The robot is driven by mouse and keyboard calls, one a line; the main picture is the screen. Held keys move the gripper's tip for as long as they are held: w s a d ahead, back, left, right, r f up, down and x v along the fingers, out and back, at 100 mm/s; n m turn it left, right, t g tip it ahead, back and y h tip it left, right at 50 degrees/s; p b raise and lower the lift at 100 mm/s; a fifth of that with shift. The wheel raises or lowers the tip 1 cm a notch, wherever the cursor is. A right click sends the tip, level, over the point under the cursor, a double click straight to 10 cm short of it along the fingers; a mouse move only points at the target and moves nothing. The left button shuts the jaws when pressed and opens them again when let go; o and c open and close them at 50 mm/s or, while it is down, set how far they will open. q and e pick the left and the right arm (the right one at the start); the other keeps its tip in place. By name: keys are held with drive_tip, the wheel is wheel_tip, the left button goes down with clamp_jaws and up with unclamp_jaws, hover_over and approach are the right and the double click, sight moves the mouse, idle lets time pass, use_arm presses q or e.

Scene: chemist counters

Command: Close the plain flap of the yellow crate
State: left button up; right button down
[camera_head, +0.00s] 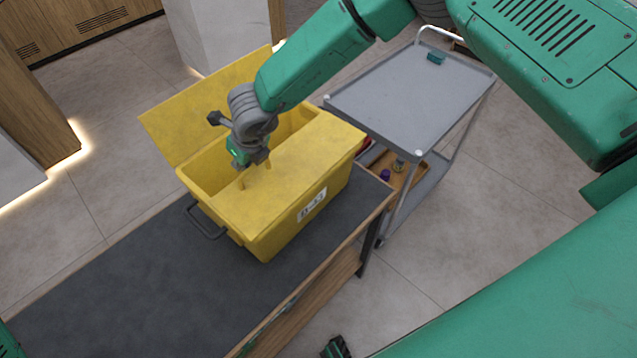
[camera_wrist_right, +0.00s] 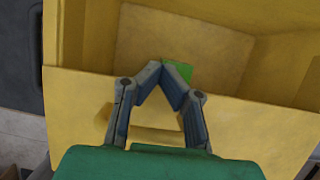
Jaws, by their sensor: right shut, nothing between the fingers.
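The yellow crate (camera_head: 285,230) stands on a dark counter, with a printed label on its near side wall. One flap (camera_head: 190,112), with no mark visible, stands raised and leans outward at the far left side. The other flap (camera_head: 300,160) lies flat over the near right part of the top. Between them the crate is open. My right gripper (camera_head: 252,166) is over the opening, beside the flat flap's inner edge. In the right wrist view the right gripper (camera_wrist_right: 161,66) is shut and empty, with a green thing (camera_wrist_right: 178,74) behind its tips. Contact is unclear.
The dark counter (camera_head: 150,300) is bare to the left of the crate. A black handle (camera_head: 205,226) sticks out from the crate's left end. A grey trolley (camera_head: 410,100) stands close behind on the right, with small objects on its lower shelf.

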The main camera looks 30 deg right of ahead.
drive_tip(key=v, duration=1.1)
drive_tip(key=shift+s+d+r, duration=0.15)
drive_tip(key=shift+d+r, duration=0.1)
drive_tip(key=shift+r, duration=0.05)
drive_tip(key=shift+s, duration=0.1)
